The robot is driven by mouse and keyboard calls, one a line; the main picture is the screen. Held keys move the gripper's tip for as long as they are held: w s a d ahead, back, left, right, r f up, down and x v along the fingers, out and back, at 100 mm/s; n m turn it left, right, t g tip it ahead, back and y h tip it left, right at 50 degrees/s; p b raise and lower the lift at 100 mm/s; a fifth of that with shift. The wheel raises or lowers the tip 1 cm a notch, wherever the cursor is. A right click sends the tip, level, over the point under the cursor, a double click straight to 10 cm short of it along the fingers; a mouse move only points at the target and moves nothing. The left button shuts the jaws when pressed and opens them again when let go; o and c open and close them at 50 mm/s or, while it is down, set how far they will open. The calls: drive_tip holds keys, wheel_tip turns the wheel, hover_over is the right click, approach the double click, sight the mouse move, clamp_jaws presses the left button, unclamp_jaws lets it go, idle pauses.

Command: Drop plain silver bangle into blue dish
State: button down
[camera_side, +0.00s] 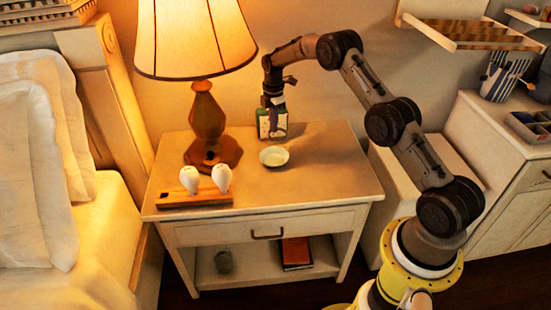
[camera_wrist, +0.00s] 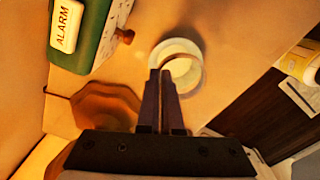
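A small pale dish (camera_side: 274,156) sits on the nightstand near its back middle; its blue tint is faint. The dish also shows just past my fingertips in the wrist view (camera_wrist: 172,46). My gripper (camera_side: 273,126) points down above and slightly behind the dish in the side picture, in front of a green clock. In the wrist view my fingers (camera_wrist: 162,74) are nearly together. A thin ring, seemingly the plain bangle (camera_wrist: 204,74), reaches from the fingertips and overlaps the dish; warm light hides its silver colour. The bangle is too small to make out in the side view.
The green alarm clock (camera_wrist: 84,32) stands close to my gripper. A lit lamp (camera_side: 207,115) with a wooden base is left of the dish. A wooden holder (camera_side: 200,197) with two white bulb-shaped items lies at the front left. The nightstand's right side (camera_side: 325,170) is clear.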

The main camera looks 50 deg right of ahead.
drive_tip(key=shift+f, duration=1.15)
drive_tip(key=c, duration=1)
unclamp_jaws()
wheel_tip(320, 180, up, 14)
